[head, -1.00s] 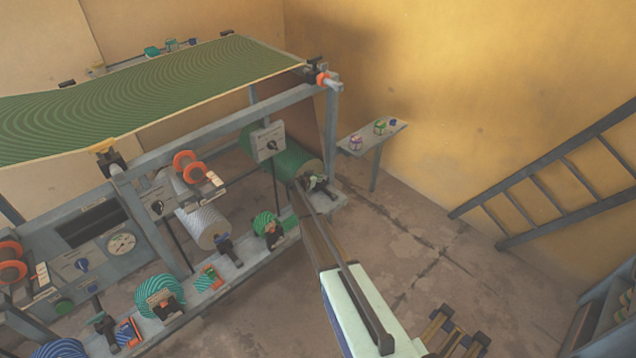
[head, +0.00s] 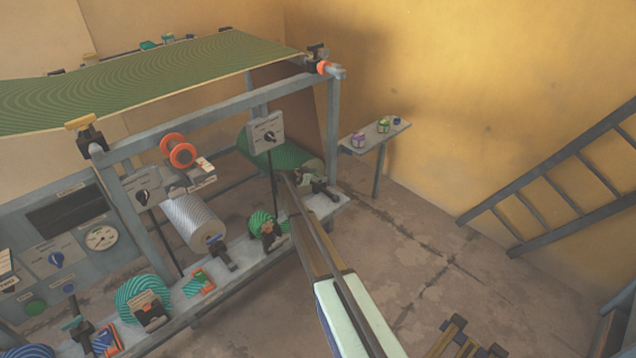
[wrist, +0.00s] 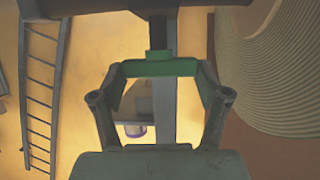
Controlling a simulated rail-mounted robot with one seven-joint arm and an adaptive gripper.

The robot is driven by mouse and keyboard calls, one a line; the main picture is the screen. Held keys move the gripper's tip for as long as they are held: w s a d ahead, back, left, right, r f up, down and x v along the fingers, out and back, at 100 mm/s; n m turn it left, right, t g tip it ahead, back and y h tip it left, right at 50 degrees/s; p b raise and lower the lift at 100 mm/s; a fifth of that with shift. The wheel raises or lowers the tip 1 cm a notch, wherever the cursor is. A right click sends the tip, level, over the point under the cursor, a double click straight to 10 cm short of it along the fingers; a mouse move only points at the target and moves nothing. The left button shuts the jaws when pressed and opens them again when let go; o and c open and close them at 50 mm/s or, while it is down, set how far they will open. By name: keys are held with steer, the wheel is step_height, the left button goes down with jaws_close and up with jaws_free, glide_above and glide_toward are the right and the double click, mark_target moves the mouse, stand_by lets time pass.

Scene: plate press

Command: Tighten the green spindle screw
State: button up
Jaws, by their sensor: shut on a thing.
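In the wrist view, a green screw head (wrist: 158,68) shaped like a crossbar sits between the fingers of my gripper (wrist: 160,98). A short green stem joins it to a dark grey part above. The two grey fingers are shut on it, one at each side. In the head view, my arm reaches from the lower edge toward the right end of the press bench, near the green roller (head: 285,154). The gripper and screw are too small and covered there to make out clearly.
A green striped sheet (head: 170,80) lies over the press frame. A wall shelf (head: 375,136) with small jars stands at the back right. A ladder (head: 560,185) leans on the right wall. Below, a striped roller (head: 188,222) sits low in the frame.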

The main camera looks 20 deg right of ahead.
steer(key=shift+a+f+m+g+b, duration=0.45)
steer(key=shift+m+g+b, duration=0.35)
steer(key=shift+b, duration=3.05)
steer(key=b, duration=0.4)
steer(key=g+b, duration=0.1)
steer(key=b, duration=0.4)
steer(key=shift+w+d+f+m+h+b, duration=0.1)
steer(key=shift+w+m+h+b, duration=0.2)
steer(key=shift+m, duration=0.1)
steer(key=b, duration=0.5)
steer(key=shift+r+g, duration=0.2)
steer(key=shift+g, duration=0.2)
steer(key=shift+r+m+b, duration=0.3)
steer(key=shift+m+b, duration=0.1)
steer(key=shift+b, duration=0.85)
steer(key=o, duration=0.9)
steer(key=shift+a, duration=0.3)
steer(key=shift+s+d+r, duration=0.15)
steer(key=shift+d, duration=0.15)
